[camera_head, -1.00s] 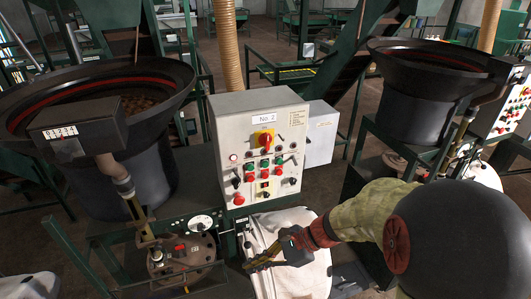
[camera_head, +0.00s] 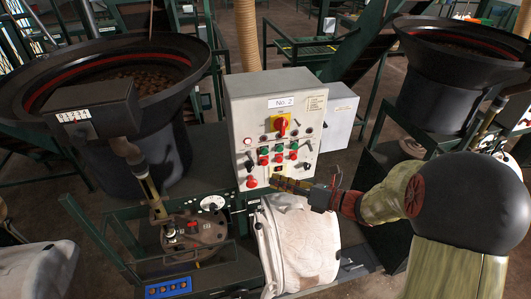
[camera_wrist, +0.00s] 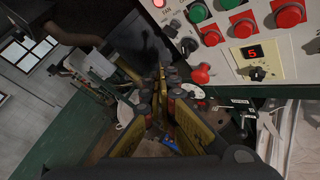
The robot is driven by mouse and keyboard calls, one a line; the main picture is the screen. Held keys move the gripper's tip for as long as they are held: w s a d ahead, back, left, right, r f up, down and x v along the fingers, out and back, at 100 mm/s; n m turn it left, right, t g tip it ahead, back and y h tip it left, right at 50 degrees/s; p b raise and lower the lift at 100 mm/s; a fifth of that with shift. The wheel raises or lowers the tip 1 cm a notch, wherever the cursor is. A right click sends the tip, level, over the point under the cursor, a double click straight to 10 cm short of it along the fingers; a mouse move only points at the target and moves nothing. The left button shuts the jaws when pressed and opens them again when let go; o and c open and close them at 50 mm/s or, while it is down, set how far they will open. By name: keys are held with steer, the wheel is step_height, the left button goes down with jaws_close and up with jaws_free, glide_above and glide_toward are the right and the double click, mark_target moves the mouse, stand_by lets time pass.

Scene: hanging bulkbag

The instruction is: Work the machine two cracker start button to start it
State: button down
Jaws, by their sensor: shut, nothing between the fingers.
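The grey control box marked "No. 2" (camera_head: 246,112) stands in the middle of the head view. Its face has a row of green buttons (camera_head: 279,148) above a row of red buttons (camera_head: 278,159). Which green button is the cracker start cannot be read. My gripper (camera_head: 275,182) is shut and empty, in front of the box's lower edge, beside the red mushroom button (camera_head: 251,182). In the wrist view the fingertips (camera_wrist: 165,84) lie left of the mushroom button (camera_wrist: 202,74); a green button (camera_wrist: 198,12) shows above. Contact with the panel cannot be told.
A yellow-and-red rotary switch (camera_head: 281,123) is on the upper panel. A white bulk bag (camera_head: 300,240) hangs below the box. A black hopper (camera_head: 150,130) stands at left, another (camera_head: 435,95) at right. A valve plate (camera_head: 195,232) is at lower left.

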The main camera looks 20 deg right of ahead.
mark_target(265, 152)
steer(key=w+b, duration=0.1)
steer(key=w, duration=0.7)
steer(key=shift+w+b, duration=0.3)
steer(key=shift+w, duration=0.1)
steer(key=shift+w, duration=0.15)
stand_by(1.2)
steer(key=shift+w, duration=0.25)
steer(key=shift+w, duration=0.45)
stand_by(0.8)
steer(key=shift+s, duration=0.2)
steer(key=shift+s+p, duration=0.4)
steer(key=shift+s, duration=0.3)
